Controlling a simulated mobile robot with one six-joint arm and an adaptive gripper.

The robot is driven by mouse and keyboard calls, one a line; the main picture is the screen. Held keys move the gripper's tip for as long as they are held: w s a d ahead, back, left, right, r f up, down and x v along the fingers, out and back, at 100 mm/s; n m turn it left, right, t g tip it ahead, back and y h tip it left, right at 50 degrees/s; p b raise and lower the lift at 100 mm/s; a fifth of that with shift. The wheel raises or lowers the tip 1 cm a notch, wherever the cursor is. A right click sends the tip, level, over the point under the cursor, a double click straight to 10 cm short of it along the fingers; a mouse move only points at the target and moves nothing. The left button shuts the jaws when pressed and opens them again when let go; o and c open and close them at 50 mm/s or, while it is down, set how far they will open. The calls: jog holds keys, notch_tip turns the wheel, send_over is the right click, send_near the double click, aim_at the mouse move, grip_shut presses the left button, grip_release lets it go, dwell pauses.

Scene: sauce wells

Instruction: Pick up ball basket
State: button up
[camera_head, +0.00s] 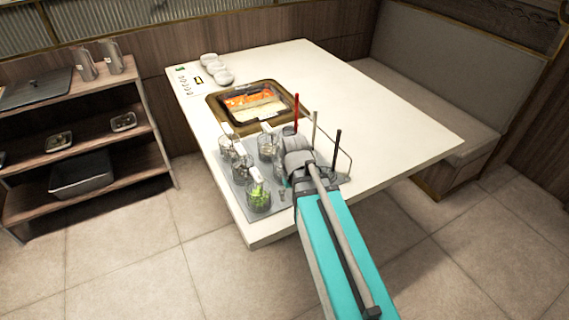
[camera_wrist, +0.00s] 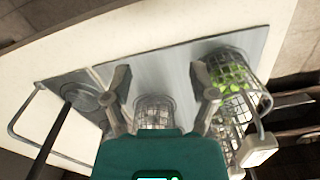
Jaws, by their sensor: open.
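Several wire baskets stand on a grey tray (camera_head: 239,192) at the table's near left corner. One basket (camera_head: 258,200) holds green leaves; it also shows at the right in the wrist view (camera_wrist: 230,85). Another wire basket (camera_wrist: 155,112) lies between the spread fingers of my gripper (camera_wrist: 158,78) in the wrist view, its lower part hidden by my gripper's body. I cannot tell its contents or which basket holds balls. My gripper is open, with nothing held, above the tray. In the head view my arm covers part of the tray and some baskets.
A hot pot (camera_head: 252,100) with red and pale halves sits behind the baskets. Red (camera_head: 296,108) and black (camera_head: 336,150) handles rise close to my gripper. White bowls (camera_head: 215,68) stand at the back. The table's right side is clear. A shelf (camera_head: 80,150) stands left.

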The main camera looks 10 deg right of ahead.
jog(key=w+r+n+p, duration=0.2)
jog(key=w+r+p, duration=1.4)
jog(key=r, duration=0.1)
jog(key=shift+w+d+r+n, duration=0.3)
jog(key=shift+w+d, duration=0.05)
jog(key=shift+w, duration=0.05)
jog(key=shift+f, duration=0.2)
notch_tip(320, 180, down, 8)
jog(key=b, duration=0.8)
jog(key=shift+f, duration=0.15)
jog(key=shift+d+f+b, duration=0.15)
jog(key=shift+f+b, duration=1.15)
jog(key=shift+b, duration=0.1)
jog(key=shift+d+f+b, duration=0.1)
jog(key=shift+f+b, duration=1.2)
jog(key=shift+b, duration=0.1)
grip_shut()
